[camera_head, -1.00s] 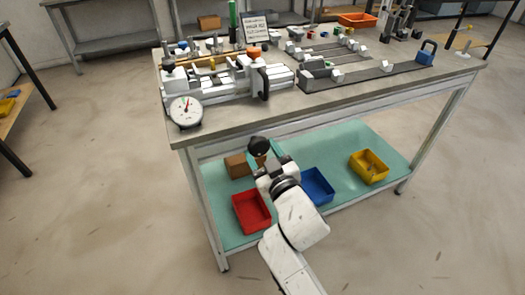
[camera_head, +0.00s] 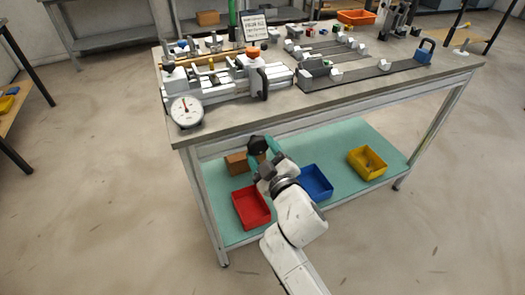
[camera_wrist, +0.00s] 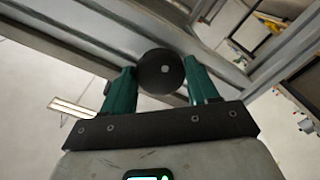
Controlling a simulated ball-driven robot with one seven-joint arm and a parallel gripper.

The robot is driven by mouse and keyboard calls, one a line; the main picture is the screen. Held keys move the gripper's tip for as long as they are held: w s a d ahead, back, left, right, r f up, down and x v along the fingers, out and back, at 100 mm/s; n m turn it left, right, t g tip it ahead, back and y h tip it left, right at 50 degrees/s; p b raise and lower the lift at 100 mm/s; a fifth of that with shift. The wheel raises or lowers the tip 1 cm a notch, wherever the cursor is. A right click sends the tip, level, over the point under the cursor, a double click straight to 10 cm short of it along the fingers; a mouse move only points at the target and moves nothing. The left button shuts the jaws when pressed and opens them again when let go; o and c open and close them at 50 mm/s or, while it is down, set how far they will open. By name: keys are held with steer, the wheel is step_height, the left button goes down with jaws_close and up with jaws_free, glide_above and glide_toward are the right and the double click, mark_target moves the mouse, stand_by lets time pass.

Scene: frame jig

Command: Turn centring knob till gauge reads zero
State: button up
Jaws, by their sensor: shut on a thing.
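The centring knob (camera_head: 257,145) is a round black knob below the bench top's front edge. In the wrist view the black knob (camera_wrist: 160,71) sits between the two green fingers of my gripper (camera_wrist: 162,78). My gripper is shut on it, with a finger at either side. In the head view my gripper (camera_head: 266,150) reaches up to the knob from below, and the wrist partly hides the fingers. The round white dial gauge (camera_head: 186,111) is at the bench's front left corner. Its needle stands near upright, close to the top of the dial; the exact reading is too small to tell.
The grey bench top (camera_head: 235,118) overhangs the knob, and the bench frame is close above my fingers. On the lower shelf are a red bin (camera_head: 251,207), a blue bin (camera_head: 316,183), a yellow bin (camera_head: 367,162) and a cardboard box (camera_head: 237,163). The floor in front is clear.

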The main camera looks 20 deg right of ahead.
steer(key=o, duration=1)
steer(key=shift+o, duration=0.2)
steer(key=shift+s, duration=0.1)
steer(key=s, duration=1)
steer(key=shift+s, duration=0.35)
steer(key=s+d+f+m+g+h+p, duration=0.3)
steer(key=s+d+m+g+p, duration=0.15)
steer(key=d, duration=0.25)
steer(key=s+f+m+g+y+p, duration=0.1)
steer(key=s+m+g+p, duration=0.1)
steer(key=s+g, duration=0.4)
steer(key=s+f+m+g+y+p, duration=0.1)
steer(key=s+g+p, duration=0.4)
steer(key=s, duration=1)
steer(key=shift+s+d+f+m+g+y, duration=0.25)
steer(key=shift+f+m+g+y, duration=0.2)
steer(key=shift+f+g, duration=0.3)
